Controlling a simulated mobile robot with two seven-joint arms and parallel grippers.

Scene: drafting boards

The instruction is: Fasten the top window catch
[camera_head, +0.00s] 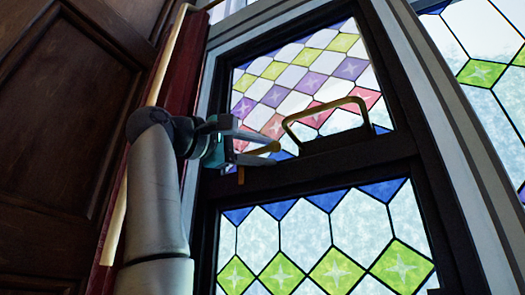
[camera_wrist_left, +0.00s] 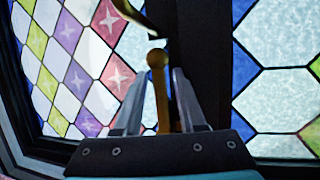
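The top window catch is a small brass lever (camera_head: 262,149) on the dark rail between the upper and lower panes. In the left wrist view its round-ended brass arm (camera_wrist_left: 158,85) stands between the two fingers of my left gripper. My left gripper (camera_head: 274,149) reaches in from the left at the rail. Its fingers (camera_wrist_left: 158,92) lie on either side of the lever, with a gap visible on each side, so it looks open around it. The lever's base is hidden behind the gripper. My right gripper is in neither view.
A brass loop handle (camera_head: 318,108) stands on the rail to the right of the gripper; part of it shows at the top of the wrist view. Patterned stained glass (camera_head: 330,240) fills the panes. Dark wood panelling (camera_head: 60,130) and a red curtain-like strip (camera_head: 184,70) are at left.

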